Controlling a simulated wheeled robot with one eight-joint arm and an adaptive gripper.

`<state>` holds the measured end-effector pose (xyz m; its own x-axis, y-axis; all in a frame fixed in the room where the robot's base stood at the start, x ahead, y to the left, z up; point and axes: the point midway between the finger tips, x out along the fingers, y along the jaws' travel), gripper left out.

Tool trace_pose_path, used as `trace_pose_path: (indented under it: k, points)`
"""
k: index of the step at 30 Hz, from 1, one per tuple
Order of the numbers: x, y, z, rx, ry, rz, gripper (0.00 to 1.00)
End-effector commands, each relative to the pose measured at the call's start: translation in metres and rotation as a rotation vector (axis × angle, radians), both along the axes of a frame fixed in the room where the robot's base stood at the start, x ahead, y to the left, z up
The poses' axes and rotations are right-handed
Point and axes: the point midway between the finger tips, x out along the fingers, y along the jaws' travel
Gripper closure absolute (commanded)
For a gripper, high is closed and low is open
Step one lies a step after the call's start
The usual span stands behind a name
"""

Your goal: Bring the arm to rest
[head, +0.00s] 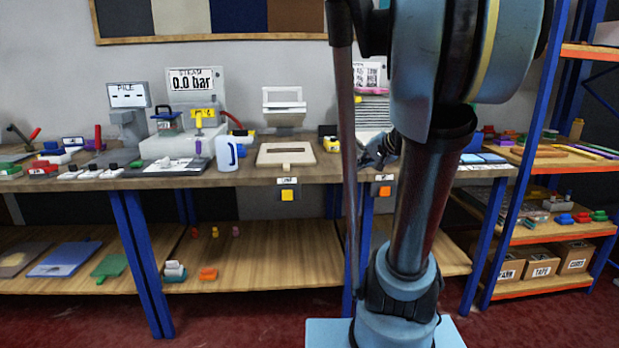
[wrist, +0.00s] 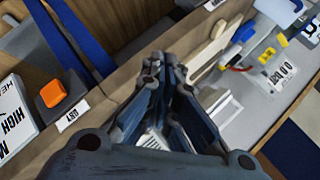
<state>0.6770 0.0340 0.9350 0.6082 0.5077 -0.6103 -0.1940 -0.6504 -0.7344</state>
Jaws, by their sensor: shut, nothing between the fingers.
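My gripper (wrist: 163,65) is shut and empty in the wrist view, its dark fingertips together. In the head view my gripper (head: 380,152) is partly hidden behind my own arm. It shows at the height of the workbench (head: 220,176), near its front edge. I cannot tell its exact height above the bench top. My arm stands upright in the right half of the head view and hides part of the bench.
A wooden board (head: 286,154) and a steam station (head: 196,95) reading 0.0 bar stand left of my gripper. An orange button (wrist: 53,93) is on the bench front. Right is a blue-framed shelf with labelled boxes (head: 540,265). Red floor lies in front.

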Motion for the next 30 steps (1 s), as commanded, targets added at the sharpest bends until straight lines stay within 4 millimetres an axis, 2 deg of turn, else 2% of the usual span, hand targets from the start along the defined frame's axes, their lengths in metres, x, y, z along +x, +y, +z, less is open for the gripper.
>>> trace_pose_path:
  k: [1,3,8,12,18,24,30]
  points:
    - [-0.020,0.009,-0.014,-0.048,0.026,0.037,1.00]
    - [-0.046,0.015,-0.032,-0.121,0.063,0.083,1.00]
    - [-0.104,0.019,-0.073,-0.287,0.144,0.181,1.00]
    - [-0.153,0.012,-0.107,-0.438,0.212,0.258,1.00]
    - [-0.210,-0.011,-0.148,-0.640,0.296,0.347,1.00]
    - [-0.240,-0.029,-0.168,-0.765,0.343,0.390,1.00]
    - [-0.245,-0.034,-0.172,-0.792,0.354,0.398,1.00]
